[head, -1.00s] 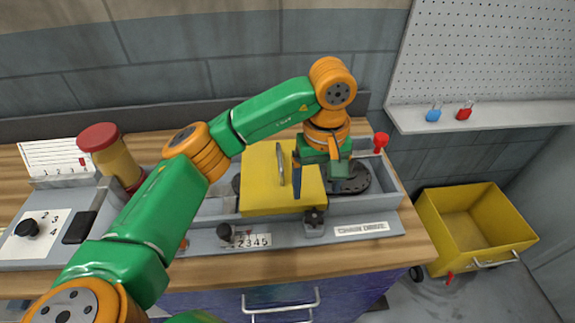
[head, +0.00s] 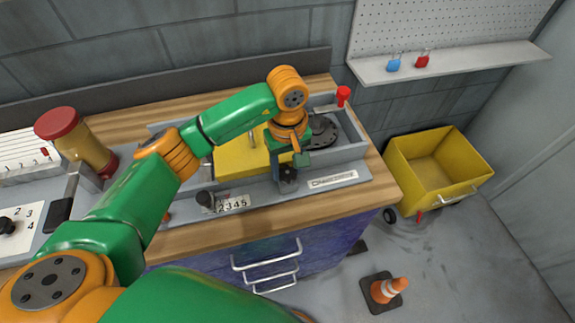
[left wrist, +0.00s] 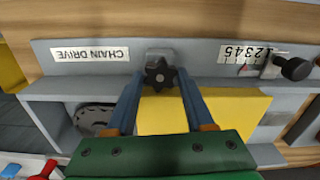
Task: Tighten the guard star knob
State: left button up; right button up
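The guard star knob (left wrist: 158,76) is black and lobed, on a grey bracket at the front edge of the yellow guard (left wrist: 228,108). In the head view the knob (head: 288,174) shows just below my left gripper (head: 287,163), and the guard (head: 236,157) is partly behind the arm. In the left wrist view the two blue fingers of my left gripper (left wrist: 158,84) are apart, one on each side of the knob. A gap shows on both sides, so the gripper is open and holds nothing. My right gripper is not in view.
A "CHAIN DRIVE" label (head: 333,180) and a numbered scale (head: 233,203) with a black knob (head: 206,199) flank the star knob. A red knob (head: 343,95) stands at the housing's back corner. A yellow cart (head: 432,165) and a traffic cone (head: 388,289) are on the floor.

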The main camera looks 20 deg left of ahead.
pick_arm(q)
grip_shut()
jog(key=m+b, duration=0.1)
jog(key=b, duration=0.1)
jog(key=f+m+b, duration=0.1)
jog(key=m+b, duration=0.1)
jog(key=b, duration=0.1)
jog(key=shift+w, duration=0.1)
jog(key=shift+r+m, duration=0.25)
jog(key=shift+m, duration=0.35)
jog(key=shift+r+m, duration=0.2)
jog(key=shift+m, duration=0.1)
jog(key=shift+r, duration=0.1)
jog(key=o, duration=1.2)
grip_release()
jog(key=shift+o, duration=0.2)
